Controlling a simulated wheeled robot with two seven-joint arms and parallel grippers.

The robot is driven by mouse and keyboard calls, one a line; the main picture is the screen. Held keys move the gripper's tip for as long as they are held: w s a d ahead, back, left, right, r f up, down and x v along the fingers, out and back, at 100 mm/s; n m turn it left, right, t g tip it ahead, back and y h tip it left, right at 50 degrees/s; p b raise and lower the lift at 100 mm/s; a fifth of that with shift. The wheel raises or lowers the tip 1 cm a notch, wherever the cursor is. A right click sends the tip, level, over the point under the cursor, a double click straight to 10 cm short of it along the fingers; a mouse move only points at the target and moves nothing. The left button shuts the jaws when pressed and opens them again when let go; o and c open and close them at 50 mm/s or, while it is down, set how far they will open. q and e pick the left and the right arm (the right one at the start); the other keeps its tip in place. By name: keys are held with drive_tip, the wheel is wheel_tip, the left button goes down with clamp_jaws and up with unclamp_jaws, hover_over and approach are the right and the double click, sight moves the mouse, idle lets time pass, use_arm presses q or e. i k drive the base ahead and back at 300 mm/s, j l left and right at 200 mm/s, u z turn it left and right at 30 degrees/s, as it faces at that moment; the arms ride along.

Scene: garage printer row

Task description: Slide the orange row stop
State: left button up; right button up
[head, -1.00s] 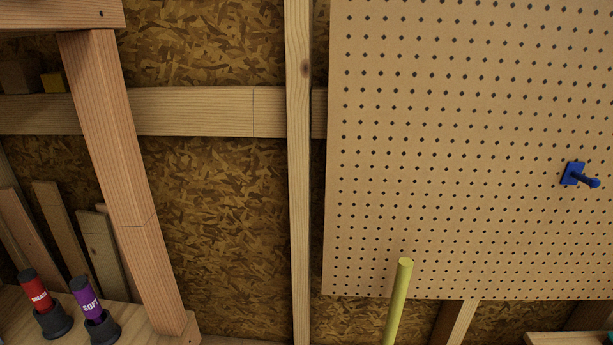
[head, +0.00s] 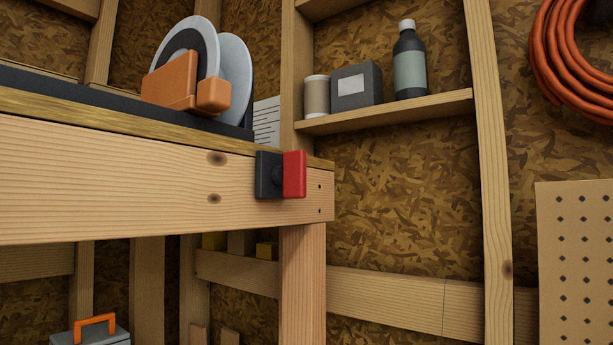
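An orange block-shaped piece, which looks like the row stop (head: 170,87), sits on the wooden shelf top (head: 60,106) at the upper left. A smaller orange block (head: 213,95) joins it on the right. They stand in front of grey and white discs (head: 235,75), touching or close to them; I cannot tell which. Neither of my grippers is in view.
A red and black knob-like part (head: 283,175) sticks out from the beam's front near its right end. A wall shelf (head: 390,115) holds a bottle, a grey box and a small canister. An orange cable coil (head: 575,60) hangs at the right, above pegboard (head: 580,260).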

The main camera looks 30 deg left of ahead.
sight(172, 86)
drive_tip(key=u, duration=1.5)
